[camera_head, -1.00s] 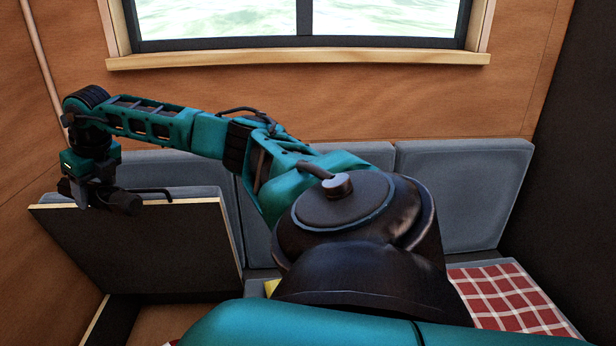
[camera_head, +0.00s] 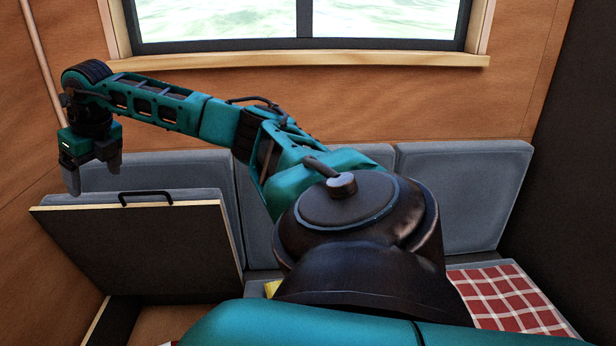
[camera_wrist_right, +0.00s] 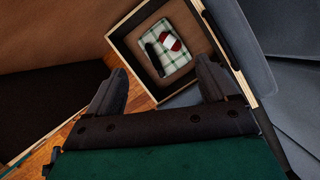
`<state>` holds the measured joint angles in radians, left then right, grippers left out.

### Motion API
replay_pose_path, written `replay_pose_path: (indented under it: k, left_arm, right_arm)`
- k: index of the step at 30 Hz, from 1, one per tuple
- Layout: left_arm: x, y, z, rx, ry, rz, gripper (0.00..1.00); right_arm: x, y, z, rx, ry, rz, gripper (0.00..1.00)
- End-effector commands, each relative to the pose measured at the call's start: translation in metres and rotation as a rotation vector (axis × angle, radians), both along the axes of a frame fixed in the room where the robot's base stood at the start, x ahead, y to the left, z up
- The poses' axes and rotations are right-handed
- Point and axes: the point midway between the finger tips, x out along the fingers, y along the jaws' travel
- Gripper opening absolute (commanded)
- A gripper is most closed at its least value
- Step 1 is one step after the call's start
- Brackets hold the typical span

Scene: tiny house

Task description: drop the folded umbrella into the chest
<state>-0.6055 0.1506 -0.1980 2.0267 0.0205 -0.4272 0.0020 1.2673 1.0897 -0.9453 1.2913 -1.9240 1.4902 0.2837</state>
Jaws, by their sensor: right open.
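The chest is a box under the bench seat, its lid (camera_head: 140,245) raised and standing tilted, with a black handle (camera_head: 146,196) on its top edge. In the right wrist view the open chest (camera_wrist_right: 124,63) shows its rim and inside. My right gripper (camera_head: 94,178) is open and empty, just above and left of the handle, apart from it; its fingers also show in the wrist view (camera_wrist_right: 162,68). No folded umbrella can be made out for certain. My left gripper is out of view.
In the chest lie a green-white checked cloth (camera_wrist_right: 178,62), a red-white item (camera_wrist_right: 170,41) and a dark long item (camera_wrist_right: 154,52) I cannot identify. Grey back cushions (camera_head: 460,195) line the wall. A red checked cloth (camera_head: 510,300) lies right; a yellow patch (camera_head: 271,287) shows behind my arm.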

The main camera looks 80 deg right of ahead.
Motion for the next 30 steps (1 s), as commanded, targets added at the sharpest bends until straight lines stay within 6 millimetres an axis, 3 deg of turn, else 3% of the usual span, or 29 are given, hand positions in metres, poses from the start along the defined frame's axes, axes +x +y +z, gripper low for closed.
replay_pose_path:
  k: [1, 6, 12, 30]
  left_arm:
    - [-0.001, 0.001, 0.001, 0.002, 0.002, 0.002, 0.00]
    - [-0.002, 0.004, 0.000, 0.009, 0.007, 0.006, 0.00]
    - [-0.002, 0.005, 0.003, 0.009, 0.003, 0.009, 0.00]
    - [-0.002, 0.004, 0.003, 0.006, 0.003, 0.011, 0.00]
  right_arm:
    - [-0.005, 0.000, 0.014, -0.001, -0.004, 0.000, 0.85]
    - [-0.018, 0.003, 0.046, 0.000, -0.002, 0.000, 0.85]
    - [-0.027, 0.004, 0.067, 0.000, -0.001, -0.001, 0.85]
    - [-0.029, 0.005, 0.071, 0.000, 0.000, 0.000, 0.85]
